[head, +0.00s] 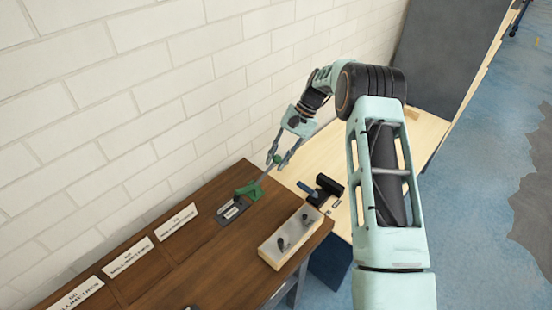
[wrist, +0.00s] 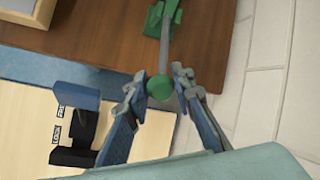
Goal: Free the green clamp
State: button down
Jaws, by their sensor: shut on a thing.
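The green clamp (head: 250,190) sits at the far end of the dark wooden bench, on a dark grey plate (head: 232,210). Its grey lever rises toward my gripper and ends in a round green knob (head: 277,159). My gripper (head: 278,161) is shut on that knob, one finger on each side. In the wrist view, the knob (wrist: 160,88) lies between the fingertips. The grey lever (wrist: 165,48) runs up from it to the green clamp body (wrist: 166,14), partly cut off by the top edge.
A black fixture with a blue handle (head: 308,189) stands on the light wooden bench (head: 318,155), with small labels beside it. A pale block with dark fittings (head: 288,240) lies near the dark bench's right edge. White label plates (head: 128,256) line the left. A white brick wall stands close behind.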

jog(key=shift+w+d+f+b, duration=0.1)
jog(key=shift+d+f+b, duration=0.05)
jog(key=shift+f+b, duration=0.4)
jog(key=shift+w+d+f+b, duration=0.15)
jog(key=shift+f+b, duration=0.2)
jog(key=shift+f, duration=0.4)
jog(key=shift+w+d+f+b, duration=0.1)
jog(key=shift+d+f+b, duration=0.05)
jog(key=shift+f+b, duration=0.4)
jog(key=shift+f, duration=0.15)
jog(key=c, duration=1.7)
grip_release()
jog(key=shift+o, duration=0.2)
jog(key=shift+r, duration=0.2)
jog(key=v, duration=1.1)
jog(key=shift+r, duration=0.4)
